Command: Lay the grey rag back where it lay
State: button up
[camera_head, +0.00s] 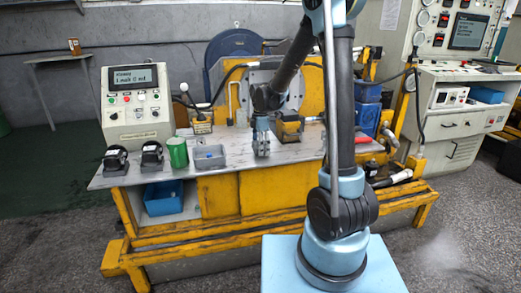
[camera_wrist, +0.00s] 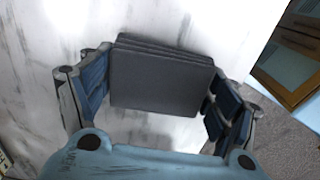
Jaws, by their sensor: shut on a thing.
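The grey rag (camera_wrist: 162,85) shows in the wrist view as a dark grey, folded, flat-looking block between the two fingers. My gripper (camera_wrist: 160,92) is shut on it. In the head view my gripper (camera_head: 262,150) hangs low over the middle of the grey worktop (camera_head: 225,173). In that view the rag is too small to make out. The pale worktop lies behind the rag in the wrist view, with a shadow below the rag. I cannot tell whether the rag touches the worktop.
Left of my gripper stand a grey tray (camera_head: 209,157), a green can (camera_head: 177,152), two black round parts (camera_head: 152,156) and a control box (camera_head: 136,107). The worktop's front edge is near.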

jog(key=shift+f, duration=0.3)
jog(key=o, duration=1.1)
